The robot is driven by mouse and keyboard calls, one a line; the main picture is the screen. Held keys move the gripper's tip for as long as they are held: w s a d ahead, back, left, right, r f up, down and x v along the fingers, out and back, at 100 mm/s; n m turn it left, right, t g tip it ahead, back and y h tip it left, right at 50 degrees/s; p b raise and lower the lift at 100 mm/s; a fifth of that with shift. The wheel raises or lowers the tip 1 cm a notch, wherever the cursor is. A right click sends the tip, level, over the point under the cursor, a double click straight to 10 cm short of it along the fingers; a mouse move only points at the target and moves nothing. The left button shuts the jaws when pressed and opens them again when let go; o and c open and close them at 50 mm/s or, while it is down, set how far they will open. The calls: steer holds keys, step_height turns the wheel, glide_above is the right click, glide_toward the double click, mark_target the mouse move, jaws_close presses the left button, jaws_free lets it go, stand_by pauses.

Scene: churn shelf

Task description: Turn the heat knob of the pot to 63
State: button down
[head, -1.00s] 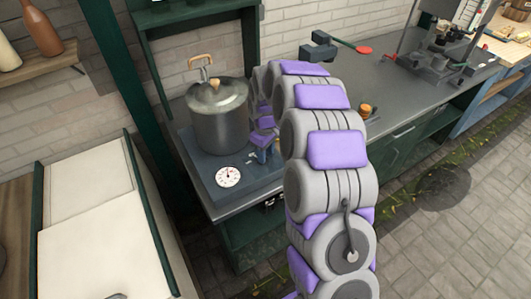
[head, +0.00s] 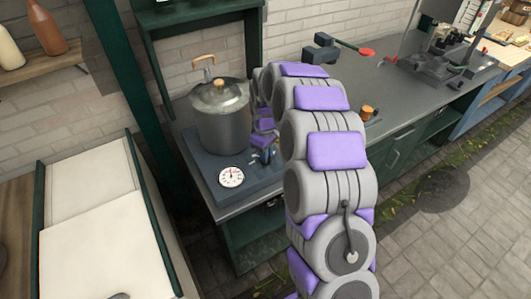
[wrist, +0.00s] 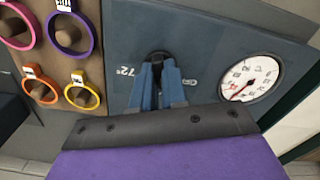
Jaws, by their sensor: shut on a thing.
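The steel pot (head: 220,130), with a lid and wooden handle, stands on a blue-grey heater base (head: 202,165). The base carries a round white dial (head: 231,177), also seen in the wrist view (wrist: 250,78). In the wrist view its needle is dark red; I cannot read its value. My gripper (wrist: 157,78) points at the base face, its blue fingers shut around the small black heat knob (wrist: 159,57). The fingers hide most of the knob. In the head view my gripper (head: 266,154) is right of the pot, partly behind my arm.
Several coloured rings on pegs, including a purple one (wrist: 69,33), are beside the base in the wrist view. The grey counter (head: 400,95) runs right, with a dark device with a red-tipped lever (head: 322,48) and a small orange-topped item (head: 366,112). A green post (head: 128,100) stands left.

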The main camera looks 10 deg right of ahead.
steer(key=shift+w+r+p, duration=0.1)
steer(key=shift+r+p, duration=0.05)
steer(key=shift+p, duration=0.15)
steer(key=m+p, duration=0.3)
steer(key=m, duration=0.1)
steer(key=shift+w+r+m+p, duration=0.1)
steer(key=shift+r+m+p, duration=0.05)
steer(key=shift+m+p, duration=1.25)
steer(key=shift+m, duration=0.9)
steer(key=shift+f, duration=0.2)
steer(key=c, duration=1.2)
jaws_free()
steer(key=shift+a, duration=0.1)
steer(key=shift+o, duration=0.2)
step_height(320, 180, up, 17)
steer(key=p, duration=0.2)
